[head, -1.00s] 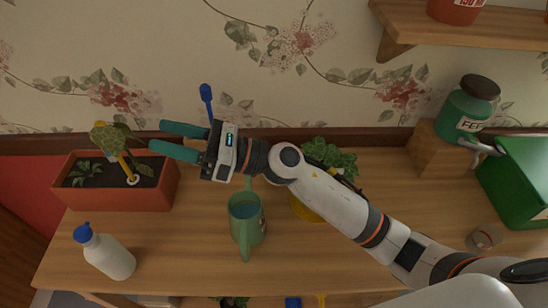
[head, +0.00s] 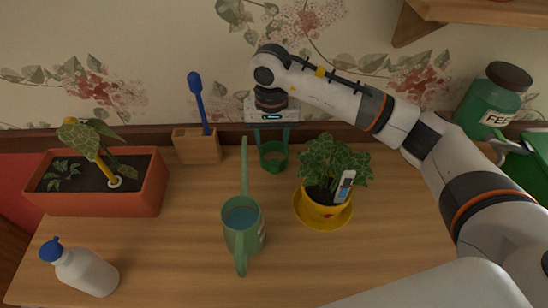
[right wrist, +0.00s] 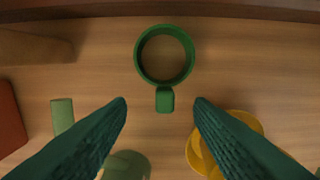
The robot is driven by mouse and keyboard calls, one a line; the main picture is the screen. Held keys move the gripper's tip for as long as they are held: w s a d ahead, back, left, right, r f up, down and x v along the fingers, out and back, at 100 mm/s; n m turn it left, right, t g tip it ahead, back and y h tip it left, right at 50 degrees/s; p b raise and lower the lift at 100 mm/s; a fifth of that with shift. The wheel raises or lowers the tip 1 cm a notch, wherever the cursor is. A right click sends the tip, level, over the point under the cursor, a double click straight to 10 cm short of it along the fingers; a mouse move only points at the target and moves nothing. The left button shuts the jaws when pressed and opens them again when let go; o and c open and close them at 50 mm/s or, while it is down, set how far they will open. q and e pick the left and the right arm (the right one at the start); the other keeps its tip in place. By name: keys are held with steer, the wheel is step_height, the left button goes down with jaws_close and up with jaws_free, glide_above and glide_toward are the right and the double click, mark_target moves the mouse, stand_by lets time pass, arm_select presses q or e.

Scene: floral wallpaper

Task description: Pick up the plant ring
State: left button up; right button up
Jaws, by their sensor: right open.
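The green plant ring (head: 273,167) stands on the wooden table near the back wall, between the watering can and the yellow plant pot. In the right wrist view the plant ring (right wrist: 164,81) appears as a round green band, with a short tab pointing toward my fingers. My right gripper (head: 272,141) points down just above and behind the ring in the head view. Its two dark green fingers are spread and empty. In the right wrist view the open right gripper (right wrist: 160,103) has the tab lying between its fingertips. My left gripper is not in view.
A green watering can (head: 243,238) stands in front of the ring. A yellow pot (head: 322,211) with a leafy plant is to the right. A wooden block (head: 197,149) holding a blue tool is to the left, beyond it a terracotta planter (head: 105,200). A white bottle (head: 87,272) is front left.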

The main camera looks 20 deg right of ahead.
mark_target(275, 163)
steer(key=f, duration=0.3)
steer(key=f+p, duration=0.1)
steer(key=shift+s+f, duration=0.15)
steer(key=shift+s, duration=0.1)
steer(key=f+p, duration=0.1)
steer(key=f, duration=0.1)
steer(key=s+f+p, duration=0.1)
steer(key=f, duration=0.1)
steer(key=shift+s+d+f, duration=0.1)
steer(key=shift+s+f, duration=0.05)
steer(key=shift+f, duration=0.5)
jaws_close()
